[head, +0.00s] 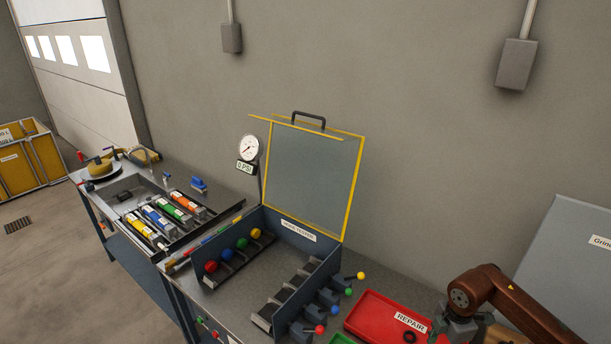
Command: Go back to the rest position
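Several coloured cylinders (172,207) lie in a tray to the left.
A red REPAIR tray (376,315) with a dark ring (410,337) lies right of the case. A yellow bin (38,160) stands far left. The floor (50,265) before it is clear.

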